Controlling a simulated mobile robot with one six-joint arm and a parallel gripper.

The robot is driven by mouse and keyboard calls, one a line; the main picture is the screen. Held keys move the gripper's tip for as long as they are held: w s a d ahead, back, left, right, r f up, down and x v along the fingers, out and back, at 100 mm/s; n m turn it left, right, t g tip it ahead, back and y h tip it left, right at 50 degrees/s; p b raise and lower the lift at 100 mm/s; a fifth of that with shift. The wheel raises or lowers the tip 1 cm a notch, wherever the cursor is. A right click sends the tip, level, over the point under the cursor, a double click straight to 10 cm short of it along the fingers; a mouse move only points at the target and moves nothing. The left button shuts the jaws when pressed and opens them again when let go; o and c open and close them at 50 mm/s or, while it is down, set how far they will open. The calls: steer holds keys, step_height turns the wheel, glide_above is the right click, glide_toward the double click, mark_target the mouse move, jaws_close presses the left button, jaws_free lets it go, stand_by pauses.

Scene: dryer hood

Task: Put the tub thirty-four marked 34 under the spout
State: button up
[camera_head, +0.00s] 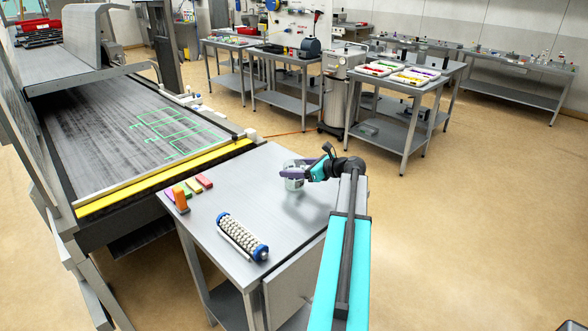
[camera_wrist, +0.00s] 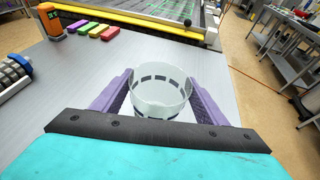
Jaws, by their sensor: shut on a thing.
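A pale, see-through tub (camera_head: 293,178) with a dark dashed band is between the purple fingers of my gripper (camera_head: 297,173), over the right part of the grey metal table (camera_head: 225,228). In the wrist view the tub (camera_wrist: 160,92) appears upright and open at the top, with one finger against each side. My gripper (camera_wrist: 160,98) is shut on it. I cannot tell whether its base touches the table. No number 34 is readable on it. No spout can be made out in either view.
A roller with blue ends (camera_head: 242,237) lies on the table's front part. An orange container (camera_head: 181,199) and several coloured blocks (camera_head: 194,187) are at its left. The conveyor bed (camera_head: 130,125) with a yellow edge (camera_head: 165,178) adjoins behind. The table's middle is clear.

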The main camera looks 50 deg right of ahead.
steer(key=shift+f, duration=0.15)
steer(key=o, duration=1)
steer(key=shift+r, duration=0.2)
steer(key=b+v, duration=0.3)
steer(key=v, duration=0.9)
steer(key=shift+f, duration=0.1)
